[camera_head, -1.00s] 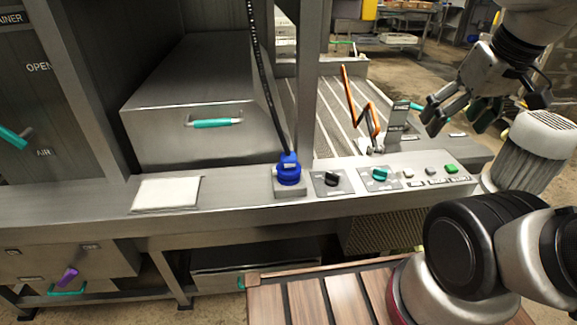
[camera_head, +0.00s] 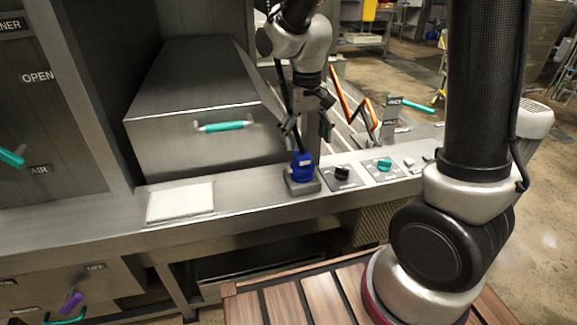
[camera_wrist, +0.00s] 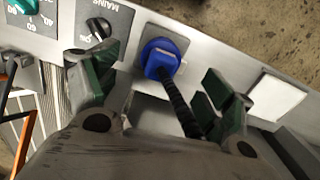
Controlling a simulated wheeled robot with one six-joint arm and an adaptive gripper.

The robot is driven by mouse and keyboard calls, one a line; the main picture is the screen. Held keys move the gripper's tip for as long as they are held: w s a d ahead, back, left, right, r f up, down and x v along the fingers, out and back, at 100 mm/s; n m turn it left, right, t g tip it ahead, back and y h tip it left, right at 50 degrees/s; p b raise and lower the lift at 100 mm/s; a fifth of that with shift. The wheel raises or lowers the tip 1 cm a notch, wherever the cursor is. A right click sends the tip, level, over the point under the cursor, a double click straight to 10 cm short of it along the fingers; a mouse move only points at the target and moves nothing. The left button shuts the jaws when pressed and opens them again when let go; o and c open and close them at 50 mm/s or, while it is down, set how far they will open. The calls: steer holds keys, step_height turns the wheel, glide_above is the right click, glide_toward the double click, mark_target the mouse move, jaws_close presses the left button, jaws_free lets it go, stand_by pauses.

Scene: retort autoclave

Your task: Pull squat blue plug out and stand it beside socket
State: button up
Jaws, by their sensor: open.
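The squat blue plug (camera_head: 302,166) sits upright in its grey socket (camera_head: 303,185) on the steel ledge. A black cable rises from its top. In the wrist view the blue plug (camera_wrist: 161,57) and its cable lie between and beyond my fingers. My gripper (camera_head: 307,134) is open, pointing down just above the plug, with the cable passing by it. The wrist view also shows my gripper (camera_wrist: 158,92) with its green-padded fingers spread wide, apart from the plug. The white square pad (camera_head: 180,202) lies on the ledge to the left of the socket.
A black knob (camera_head: 342,173) and a teal knob (camera_head: 384,164) stand right of the socket. An orange bent rod (camera_head: 341,92) is behind. A steel box with a teal handle (camera_head: 222,126) is at the back left. The ledge between pad and socket is bare.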

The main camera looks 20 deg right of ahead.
mark_target(303, 163)
steer(key=shift+w+a+r+m, duration=0.15)
steer(key=shift+w+a+m, duration=0.1)
steer(key=shift+w+m, duration=0.15)
steer(key=shift+f, duration=4.55)
steer(key=shift+c, duration=0.2)
steer(key=c, duration=1.4)
steer(key=shift+o, duration=0.2)
steer(key=shift+r, duration=3)
